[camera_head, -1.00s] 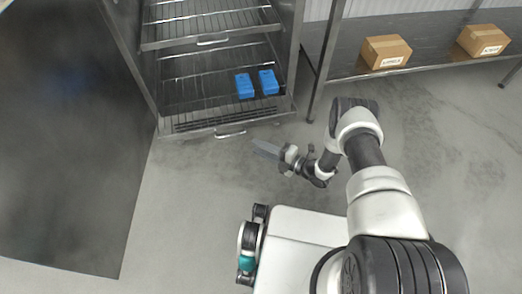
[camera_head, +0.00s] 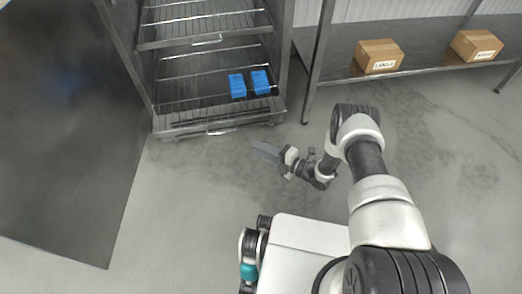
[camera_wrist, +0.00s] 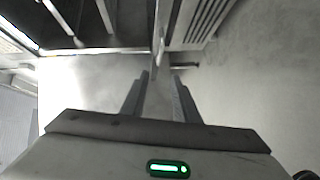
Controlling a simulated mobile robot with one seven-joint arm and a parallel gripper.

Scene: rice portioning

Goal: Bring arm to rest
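My arm (camera_head: 372,180) reaches forward from my base, with its elbow raised and its forearm bent down and to the left. My gripper (camera_head: 258,149) hangs over bare floor in front of the open cabinet, with its fingers pointing left. In the wrist view, the two dark fingers of my gripper (camera_wrist: 160,76) are apart with a gap between them. Nothing is held between them. The gripper looks clear of the cabinet and of the shelf table.
The open steel cabinet (camera_head: 170,124) has wire racks; two blue containers (camera_head: 237,86) (camera_head: 260,82) sit on a lower one. Its dark door (camera_head: 60,140) stands open at left. Two cardboard boxes (camera_head: 379,57) (camera_head: 477,46) rest on a steel table (camera_head: 430,62). Floor at right (camera_head: 460,170) is clear.

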